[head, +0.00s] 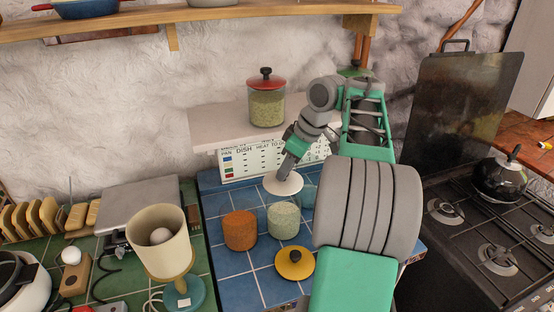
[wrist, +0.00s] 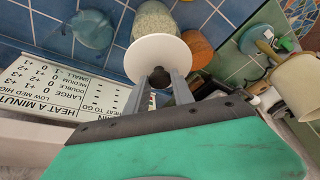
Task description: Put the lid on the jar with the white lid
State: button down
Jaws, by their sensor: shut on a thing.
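My gripper (head: 285,171) is shut on the knob of a round white lid (head: 283,186). The wrist view also shows the white lid (wrist: 159,50) between me and a glass jar, with the dark knob between the fingertips (wrist: 160,78). The glass jar (head: 284,221) with pale green contents stands uncovered on the blue tiles. In the head view the lid is just above the jar's far rim, and the jar's front opening shows below it. In the wrist view the lid hides part of the jar (wrist: 154,18). I cannot tell whether they touch.
An orange-filled jar (head: 240,231) stands close left of it, and a bluish jar (head: 308,197) behind right. A yellow lid (head: 295,264) lies in front. A red-lidded jar (head: 267,108) is on the ledge behind. A lamp (head: 160,240) stands left; the stove (head: 470,225) is right.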

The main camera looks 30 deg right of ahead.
aim_at(289, 182)
jog(key=shift+s+f+b, duration=0.1)
jog(key=shift+f+b, duration=0.25)
jog(key=shift+b, duration=0.1)
notch_tip(289, 182, down, 5)
jog(key=b, duration=0.5)
jog(key=shift+s+p, duration=0.15)
jog(key=shift+p, duration=0.15)
jog(key=shift+f, duration=0.1)
dwell(0.6)
jog(key=shift+f+b, duration=0.3)
jog(key=shift+f, duration=0.1)
dwell(0.4)
